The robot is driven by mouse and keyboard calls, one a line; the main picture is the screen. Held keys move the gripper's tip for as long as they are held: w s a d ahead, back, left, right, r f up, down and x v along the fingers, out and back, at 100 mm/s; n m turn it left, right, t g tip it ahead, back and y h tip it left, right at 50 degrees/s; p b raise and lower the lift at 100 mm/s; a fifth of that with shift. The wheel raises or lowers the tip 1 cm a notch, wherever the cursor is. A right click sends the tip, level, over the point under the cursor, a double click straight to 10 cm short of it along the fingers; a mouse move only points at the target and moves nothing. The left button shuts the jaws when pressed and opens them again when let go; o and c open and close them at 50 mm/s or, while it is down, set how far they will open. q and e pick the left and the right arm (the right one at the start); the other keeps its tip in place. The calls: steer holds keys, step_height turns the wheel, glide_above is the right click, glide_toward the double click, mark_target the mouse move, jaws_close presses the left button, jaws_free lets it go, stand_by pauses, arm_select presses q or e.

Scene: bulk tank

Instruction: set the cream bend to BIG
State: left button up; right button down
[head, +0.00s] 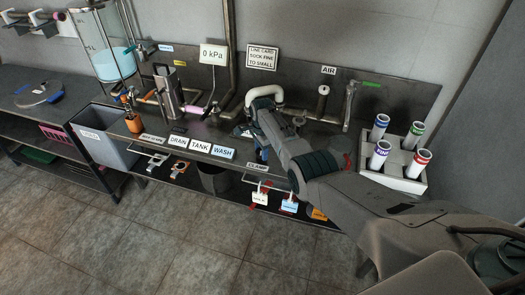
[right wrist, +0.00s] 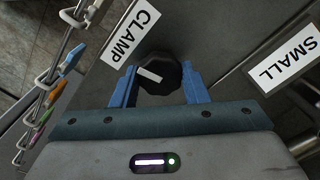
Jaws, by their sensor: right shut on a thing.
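The cream bend (head: 266,93) is a pale U-shaped pipe at the back of the bench in the head view. Its lower ends are hidden behind my right arm. My right gripper (head: 249,133) is in front of and below it, its fingers mostly hidden there. In the right wrist view its two blue fingers (right wrist: 160,78) are shut on a black faceted knob (right wrist: 173,76) with a white pointer bar. The bar slants up to the left in that view. A CLAMP label (right wrist: 132,35) is beside the knob, and a SMALL label (right wrist: 285,60) is farther right. My left gripper is not in view.
A wall card (head: 262,57) and a 0 kPa sign (head: 213,55) are above the bench. DRAIN, TANK and WASH labels (head: 200,143) line its front edge. A white rack (head: 393,176) with several capped tubes stands right of my arm. Tags (head: 260,199) hang below the bench.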

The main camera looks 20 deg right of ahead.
steer(key=shift+s+d+f+g, duration=0.35)
steer(key=shift+s+d, duration=0.1)
steer(key=shift+d, duration=0.25)
steer(key=shift+s+f, duration=0.1)
steer(key=c, duration=1.1)
jaws_free()
steer(key=shift+d, duration=0.1)
steer(key=shift+o, duration=1.4)
steer(key=shift+s+d, duration=0.2)
steer(key=shift+s+d+r, duration=0.1)
steer(key=shift+d+r, duration=0.05)
steer(key=shift+r, duration=0.1)
steer(key=shift+w+a+r, duration=0.1)
steer(key=shift+w+a, duration=0.15)
steer(key=shift+a, duration=0.15)
steer(key=shift+w+r, duration=0.1)
steer(key=shift+r, duration=0.1)
step_height(320, 180, up, 10)
steer(key=shift+r+b, duration=0.2)
steer(key=shift+b, duration=0.15)
